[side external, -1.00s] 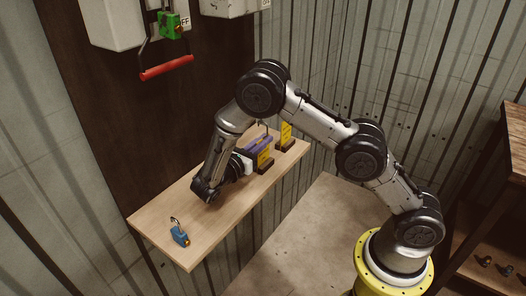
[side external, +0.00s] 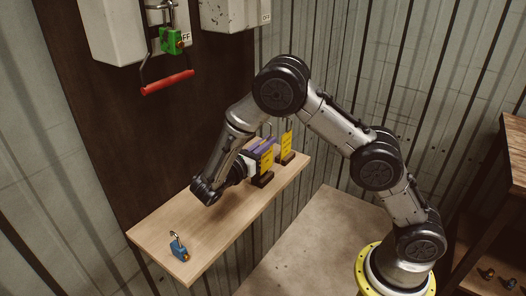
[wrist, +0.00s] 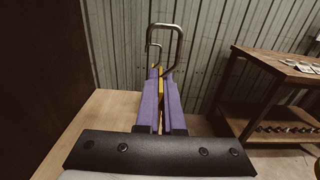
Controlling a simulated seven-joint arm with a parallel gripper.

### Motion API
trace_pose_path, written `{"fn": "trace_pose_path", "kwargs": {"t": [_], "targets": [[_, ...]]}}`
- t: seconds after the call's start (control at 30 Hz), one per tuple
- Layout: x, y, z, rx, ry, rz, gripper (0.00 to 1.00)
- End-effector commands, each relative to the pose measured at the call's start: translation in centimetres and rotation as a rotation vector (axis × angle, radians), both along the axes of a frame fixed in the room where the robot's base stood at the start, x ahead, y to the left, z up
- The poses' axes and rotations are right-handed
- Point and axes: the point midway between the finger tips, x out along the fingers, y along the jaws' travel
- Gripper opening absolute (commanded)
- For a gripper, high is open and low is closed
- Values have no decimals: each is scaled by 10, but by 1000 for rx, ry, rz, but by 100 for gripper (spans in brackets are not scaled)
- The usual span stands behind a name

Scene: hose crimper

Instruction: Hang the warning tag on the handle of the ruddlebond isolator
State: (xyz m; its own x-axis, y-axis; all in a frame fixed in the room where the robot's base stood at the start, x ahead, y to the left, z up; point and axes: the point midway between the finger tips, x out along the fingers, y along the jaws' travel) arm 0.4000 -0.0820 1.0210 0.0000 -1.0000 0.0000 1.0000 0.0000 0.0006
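My gripper (wrist: 161,85) has purple fingers closed on the edge of a yellow warning tag (side external: 267,159); a thin yellow strip shows between them in the wrist view (wrist: 162,92). The tag's bent metal hook (wrist: 178,48) rises beyond the fingertips. The tag is upright, just above a dark stand (side external: 262,180) on the shelf; any gap is too small to tell clearly. A grey isolator box (side external: 112,30) on the dark board has a handle with a red grip (side external: 167,83) and a green padlock (side external: 172,41). No isolator name is readable.
A second yellow tag (side external: 287,141) stands in its own holder (side external: 288,158) close behind. A blue padlock (side external: 178,248) is at the near end of the wooden shelf (side external: 150,230). A second grey box (side external: 225,14) is at upper right. A dark wooden table (wrist: 285,75) stands right.

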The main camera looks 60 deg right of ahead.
Motion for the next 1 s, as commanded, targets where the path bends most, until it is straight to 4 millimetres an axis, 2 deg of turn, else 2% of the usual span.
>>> {"fn": "trace_pose_path", "kwargs": {"t": [0.2, 0.4, 0.6, 0.73, 0.83, 1.0], "targets": [[-38, 8, 47, 2, -5, 3, 0], [-84, 17, 66, 0, -1, 4, 0], [-112, 23, 79, 0, -1, 2, 0], [-122, 22, 82, 0, 0, -10, 0], [-128, 11, 80, -1, 3, -41, 0], [-101, -11, 76, 0, 1, 82, 0]]}}
